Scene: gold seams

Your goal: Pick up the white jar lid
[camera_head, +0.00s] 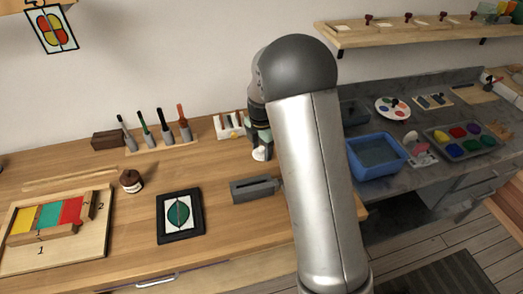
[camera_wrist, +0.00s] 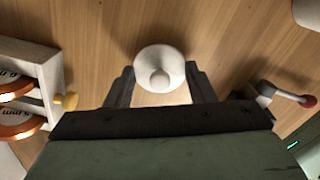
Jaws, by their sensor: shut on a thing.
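The white jar lid (camera_wrist: 160,62) is round with a knob on top. In the wrist view it sits between the two fingers of my gripper (camera_wrist: 161,85), which is shut on it. In the head view the lid (camera_head: 261,154) shows just below my gripper (camera_head: 260,143), over the wooden bench near its back. My arm hides part of the bench there. I cannot tell whether the lid touches the bench. A small dark brown jar (camera_head: 131,181) with a pale label stands to the left on the bench.
A rack (camera_head: 230,125) stands just behind my gripper; a grey slotted block (camera_head: 256,189) lies in front. Several upright tools (camera_head: 165,135) stand left, a framed picture (camera_head: 180,214) in front. A blue basin (camera_head: 376,156) sits on the grey counter at right. Bench around the jar is clear.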

